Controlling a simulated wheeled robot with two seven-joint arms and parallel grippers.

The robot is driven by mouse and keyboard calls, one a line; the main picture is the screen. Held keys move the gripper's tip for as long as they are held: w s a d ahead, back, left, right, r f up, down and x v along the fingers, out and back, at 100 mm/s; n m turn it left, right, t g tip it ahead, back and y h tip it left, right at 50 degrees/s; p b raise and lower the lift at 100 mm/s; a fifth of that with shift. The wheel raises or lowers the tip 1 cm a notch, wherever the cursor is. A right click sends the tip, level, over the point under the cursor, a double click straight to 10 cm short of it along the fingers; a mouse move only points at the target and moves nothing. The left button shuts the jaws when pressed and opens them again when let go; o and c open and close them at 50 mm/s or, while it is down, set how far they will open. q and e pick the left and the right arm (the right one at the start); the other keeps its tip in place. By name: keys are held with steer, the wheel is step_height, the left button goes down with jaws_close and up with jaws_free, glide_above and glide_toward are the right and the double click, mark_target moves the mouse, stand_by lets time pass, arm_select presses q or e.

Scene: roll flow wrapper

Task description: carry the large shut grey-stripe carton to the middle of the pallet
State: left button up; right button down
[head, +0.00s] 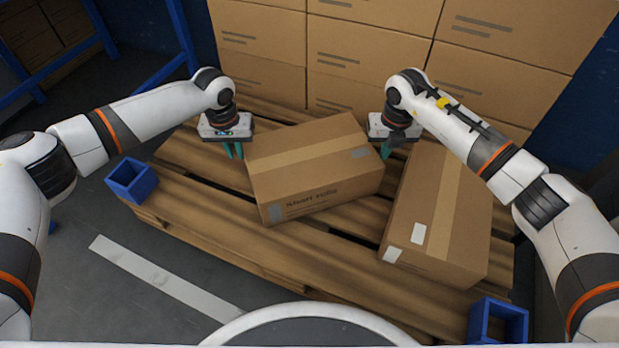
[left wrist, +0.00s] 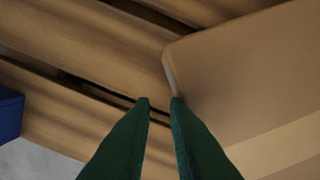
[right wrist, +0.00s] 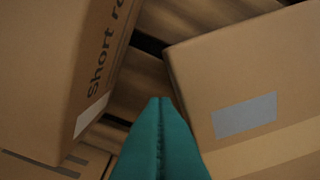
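The large shut carton with grey stripes (head: 310,160) lies turned at an angle on the wooden pallet (head: 225,215), near its middle. It has a grey patch on top and another on its printed front side. The left wrist view shows its corner (left wrist: 230,75), and the right wrist view its grey patch (right wrist: 245,115). My left gripper (head: 233,152) is beside its left end, fingers slightly apart with nothing between them. My right gripper (head: 386,152) is by its right end, fingers together and empty. I cannot tell whether either touches the carton.
A second shut carton (head: 437,210) with white labels lies on the pallet's right side, close to my right gripper. Blue corner blocks stand at the front left (head: 131,180) and front right (head: 497,322). Stacked cartons (head: 360,60) form a wall behind.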

arm_select(q)
steer(key=shift+o, duration=0.2)
steer(key=shift+a+f, duration=0.1)
steer(key=shift+a, duration=0.3)
arm_select(e)
steer(key=shift+d+f, duration=0.1)
steer(key=shift+d, duration=0.3)
steer(key=c, duration=1.8)
jaws_free()
steer(key=shift+d, duration=0.1)
steer(key=shift+o, duration=0.2)
arm_select(q)
step_height(320, 180, up, 12)
steer(key=shift+s, duration=0.4)
arm_select(e)
step_height(320, 180, up, 12)
steer(key=shift+s, duration=0.45)
